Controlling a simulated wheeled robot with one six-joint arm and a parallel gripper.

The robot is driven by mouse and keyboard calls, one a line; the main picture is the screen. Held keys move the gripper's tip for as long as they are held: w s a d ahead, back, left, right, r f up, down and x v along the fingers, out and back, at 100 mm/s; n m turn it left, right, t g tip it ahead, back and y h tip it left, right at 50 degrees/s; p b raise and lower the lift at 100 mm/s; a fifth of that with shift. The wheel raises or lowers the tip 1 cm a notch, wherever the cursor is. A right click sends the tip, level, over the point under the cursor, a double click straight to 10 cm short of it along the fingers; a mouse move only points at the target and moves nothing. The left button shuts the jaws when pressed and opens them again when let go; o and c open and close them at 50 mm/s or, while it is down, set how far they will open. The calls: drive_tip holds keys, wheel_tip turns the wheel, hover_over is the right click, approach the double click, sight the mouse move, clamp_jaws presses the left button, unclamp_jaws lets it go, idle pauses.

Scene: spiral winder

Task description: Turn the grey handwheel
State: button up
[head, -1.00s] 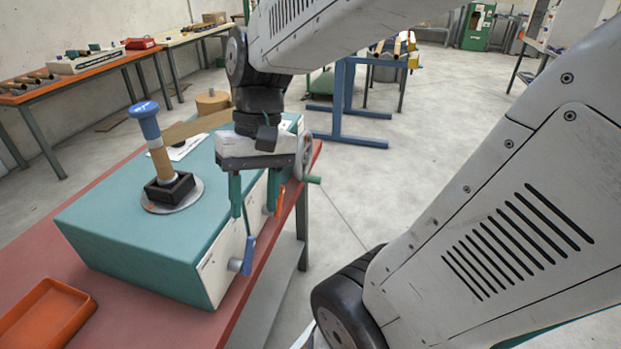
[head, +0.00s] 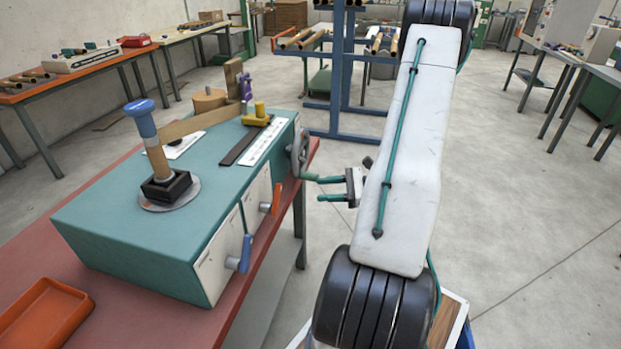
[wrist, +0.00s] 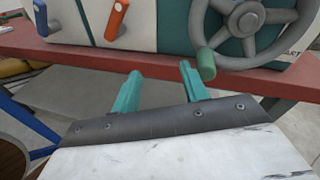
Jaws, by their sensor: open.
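The grey handwheel (head: 301,150) is on the right-hand end of the teal winder box, seen nearly edge-on in the head view. In the wrist view the handwheel (wrist: 248,18) is at the upper right, with its spokes and hub showing. Its green handle (wrist: 207,65) sticks out at the lower left of the rim. My gripper (head: 326,189) is open and empty, beside the box near the wheel. In the wrist view my gripper (wrist: 160,70) has both fingers pointing towards the box, left of the handle. Whether a finger touches the handle is unclear.
The teal box (head: 120,220) stands on a red bench (head: 40,245). An orange lever (head: 277,198) and a blue lever (head: 246,253) stick out of its front, left of my fingers in the wrist view. The bench edge (wrist: 150,55) runs just beyond the fingertips. Open floor lies to the right.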

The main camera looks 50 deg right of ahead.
sight(311, 178)
drive_tip(key=w+d+f+m+t+h, duration=0.1)
drive_tip(key=d+m+t+h, duration=0.2)
drive_tip(key=d, duration=0.2)
drive_tip(key=x, duration=0.7)
drive_tip(key=shift+w, duration=0.2)
drive_tip(key=shift+d, duration=0.1)
clamp_jaws()
